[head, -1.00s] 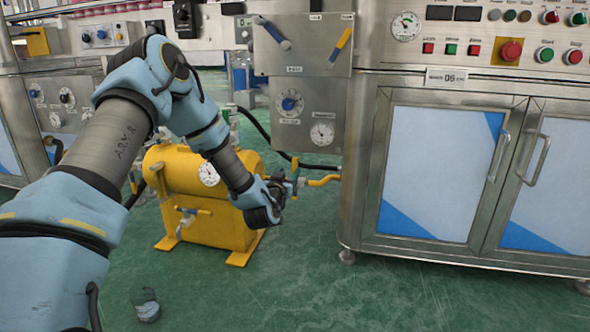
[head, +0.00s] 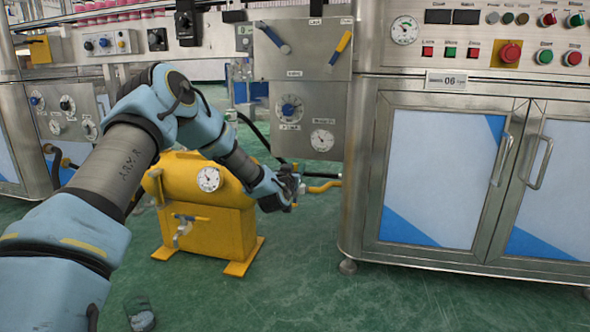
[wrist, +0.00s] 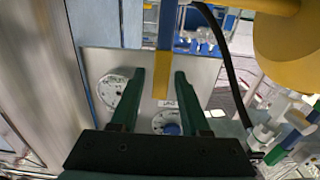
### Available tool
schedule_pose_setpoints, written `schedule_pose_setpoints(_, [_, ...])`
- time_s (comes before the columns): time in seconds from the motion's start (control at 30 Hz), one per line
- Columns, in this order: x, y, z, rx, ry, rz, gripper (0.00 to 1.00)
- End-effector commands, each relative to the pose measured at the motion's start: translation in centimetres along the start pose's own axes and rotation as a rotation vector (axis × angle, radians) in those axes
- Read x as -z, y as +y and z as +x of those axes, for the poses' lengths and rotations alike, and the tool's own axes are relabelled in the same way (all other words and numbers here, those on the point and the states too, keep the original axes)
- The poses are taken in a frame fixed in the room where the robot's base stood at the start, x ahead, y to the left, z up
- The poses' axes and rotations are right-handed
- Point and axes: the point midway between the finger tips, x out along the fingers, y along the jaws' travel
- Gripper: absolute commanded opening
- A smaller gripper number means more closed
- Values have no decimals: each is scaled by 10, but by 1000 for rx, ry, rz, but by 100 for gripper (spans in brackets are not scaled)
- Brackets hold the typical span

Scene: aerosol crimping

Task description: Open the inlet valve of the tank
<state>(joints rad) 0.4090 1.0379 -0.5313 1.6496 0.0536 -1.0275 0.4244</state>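The yellow tank (head: 205,215) with a round gauge (head: 208,179) stands on the floor in the head view. My gripper (head: 291,186) is at that pipe and hides most of the inlet valve. In the wrist view my gripper (wrist: 159,72) is open, its two dark green fingers apart. A valve handle, blue above with a yellow end (wrist: 163,75), lies between the fingers, with visible gaps on both sides. Whether the handle is turned cannot be told from the head view.
A steel cabinet (head: 360,200) stands right of the pipe. A panel with a dial and gauge (head: 321,140) hangs above my gripper. Green floor (head: 300,270) in front is clear.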

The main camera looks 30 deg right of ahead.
Motion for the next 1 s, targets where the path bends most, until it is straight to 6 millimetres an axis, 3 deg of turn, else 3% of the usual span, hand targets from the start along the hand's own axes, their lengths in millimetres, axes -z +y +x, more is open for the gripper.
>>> schedule_pose_setpoints(0.03, [0,0,0,0,0,0,39])
schedule_pose_setpoints(0.4, [0,0,0,0,0,0,0])
schedule_pose_setpoints(1.0, [0,0,0,0,1,0,0])
